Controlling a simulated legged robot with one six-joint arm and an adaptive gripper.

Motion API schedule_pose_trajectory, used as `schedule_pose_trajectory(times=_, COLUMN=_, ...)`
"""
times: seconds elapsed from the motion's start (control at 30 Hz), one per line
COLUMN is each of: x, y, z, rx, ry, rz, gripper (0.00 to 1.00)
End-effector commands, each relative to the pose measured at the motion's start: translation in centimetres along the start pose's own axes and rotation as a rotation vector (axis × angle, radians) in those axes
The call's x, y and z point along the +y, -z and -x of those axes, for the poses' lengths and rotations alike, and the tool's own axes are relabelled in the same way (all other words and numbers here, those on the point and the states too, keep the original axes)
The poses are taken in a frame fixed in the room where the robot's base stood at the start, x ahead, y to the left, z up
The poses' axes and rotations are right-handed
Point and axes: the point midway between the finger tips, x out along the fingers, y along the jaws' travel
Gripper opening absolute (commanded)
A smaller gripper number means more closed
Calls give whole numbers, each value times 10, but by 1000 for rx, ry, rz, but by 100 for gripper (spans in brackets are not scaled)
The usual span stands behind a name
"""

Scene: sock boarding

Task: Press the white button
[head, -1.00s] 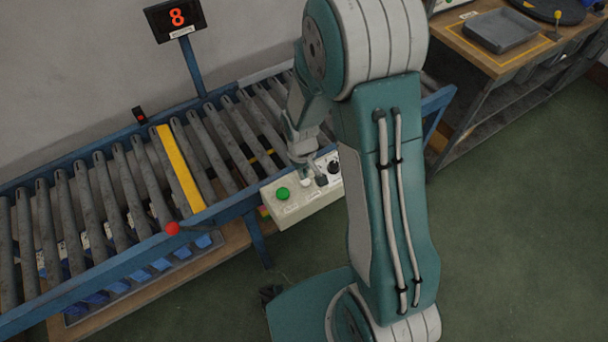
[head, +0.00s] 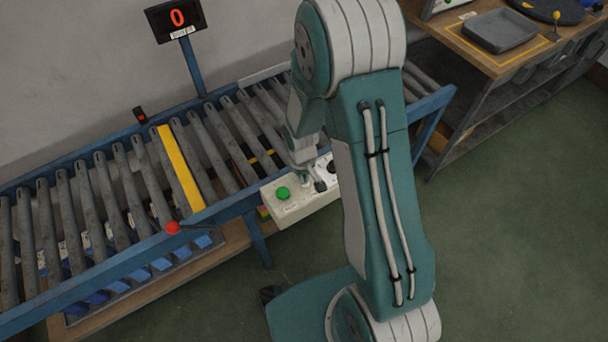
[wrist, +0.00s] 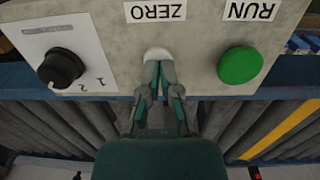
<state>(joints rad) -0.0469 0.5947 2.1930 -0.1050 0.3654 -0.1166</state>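The white button (wrist: 157,53) sits below the upside-down ZERO label on the pale control box (wrist: 205,50) in the wrist view. My gripper (wrist: 160,68) has its fingertips together with nothing between them. The tips are at the button's near edge, partly covering it, and look to be touching it. In the head view my gripper (head: 305,177) is over the control box (head: 308,206), beside the green button (head: 283,193). The white button is mostly hidden there.
The green RUN button (wrist: 240,65) is right of my fingertips in the wrist view, and a black dial (wrist: 60,68) is left. The roller conveyor (head: 120,180) runs behind the box. A red knob (head: 173,227) sits on its front rail. A workbench with a grey tray (head: 500,32) stands at right.

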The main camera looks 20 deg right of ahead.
Motion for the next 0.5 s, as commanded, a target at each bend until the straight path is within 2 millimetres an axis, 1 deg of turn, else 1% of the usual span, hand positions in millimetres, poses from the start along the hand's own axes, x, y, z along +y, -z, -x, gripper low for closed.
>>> schedule_pose_trajectory(times=0.03, x=-2, y=-8, z=-7, rx=-22, ry=5, rz=0, gripper=0)
schedule_pose_trajectory(times=0.17, x=-2, y=-8, z=-6, rx=-23, ry=5, rz=0, gripper=0)
schedule_pose_trajectory(times=0.23, x=-2, y=-7, z=-1, rx=-22, ry=4, rz=0, gripper=0)
schedule_pose_trajectory(times=0.37, x=-2, y=-1, z=18, rx=-14, ry=2, rz=0, gripper=0)
schedule_pose_trajectory(times=0.5, x=-1, y=6, z=49, rx=-1, ry=0, rz=-1, gripper=0)
